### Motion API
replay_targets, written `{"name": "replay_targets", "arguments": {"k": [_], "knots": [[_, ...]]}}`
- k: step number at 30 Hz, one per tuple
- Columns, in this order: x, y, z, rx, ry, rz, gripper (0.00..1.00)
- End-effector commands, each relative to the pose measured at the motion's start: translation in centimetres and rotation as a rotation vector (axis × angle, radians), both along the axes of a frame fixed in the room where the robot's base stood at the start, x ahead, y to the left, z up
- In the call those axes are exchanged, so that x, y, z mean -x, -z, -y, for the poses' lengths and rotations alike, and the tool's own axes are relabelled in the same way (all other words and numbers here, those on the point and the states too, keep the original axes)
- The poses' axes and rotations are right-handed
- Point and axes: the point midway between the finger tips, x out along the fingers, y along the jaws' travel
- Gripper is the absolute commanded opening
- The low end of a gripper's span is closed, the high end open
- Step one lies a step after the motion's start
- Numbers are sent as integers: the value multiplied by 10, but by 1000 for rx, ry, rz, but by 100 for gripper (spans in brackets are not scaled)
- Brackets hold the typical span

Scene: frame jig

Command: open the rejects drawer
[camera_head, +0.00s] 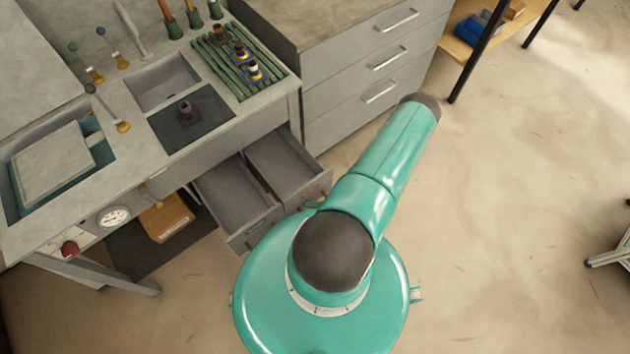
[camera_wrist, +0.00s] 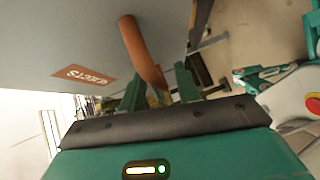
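The rejects drawer shows in the wrist view as a grey front with an orange label (camera_wrist: 84,76), its lettering upside down. An orange-brown bar handle (camera_wrist: 140,50) stands out from this front. My gripper (camera_wrist: 160,82) has its two green fingers apart, one on each side of the handle's near end; I see a gap beside the handle. In the head view two grey drawers stand pulled out under the bench, a left one (camera_head: 238,196) and a right one (camera_head: 287,163), both seemingly empty. A reddish mark shows on the right one's front. My arm hides my gripper there.
The bench holds a sink (camera_head: 163,80), a dark mat (camera_head: 190,120) and a green slatted rack (camera_head: 238,62). A grey cabinet (camera_head: 350,75) with several shut drawers stands to the right. An orange box (camera_head: 166,217) lies under the bench.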

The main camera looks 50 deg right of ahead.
Motion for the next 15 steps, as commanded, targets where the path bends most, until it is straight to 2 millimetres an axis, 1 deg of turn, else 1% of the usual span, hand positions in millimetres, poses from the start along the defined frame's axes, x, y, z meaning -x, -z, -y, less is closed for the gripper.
{"name": "replay_targets", "arguments": {"k": [5, 8, 15], "knots": [[10, -2, 6, 1, 1, 0, 33], [25, -4, 14, 2, 2, -1, 33], [71, -12, 41, 3, 2, -1, 33]]}}
